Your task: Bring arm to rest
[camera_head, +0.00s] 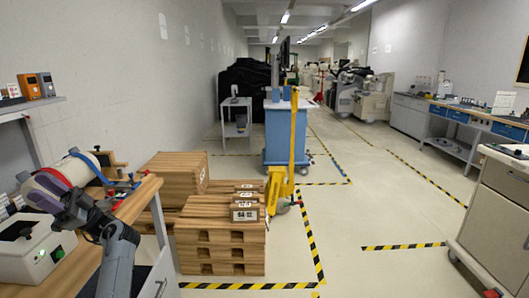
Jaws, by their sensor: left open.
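My left arm (120,260) rises from the bottom left of the head view. Its dark grey gripper (84,214) is at the wooden bench, in front of a pale roll-shaped thing with a purple band (50,182). The jaws are open. The fingertips are small and dark here, and I cannot tell whether they touch the roll-shaped thing. My right gripper is not in view.
A white box with a green light (35,248) stands at the left. Stacked wooden crates (222,236) are just right of the bench (146,190). A yellow pallet truck (280,185) and blue cart (284,130) stand beyond. Floor at centre right is clear; a beige cabinet (495,215) stands right.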

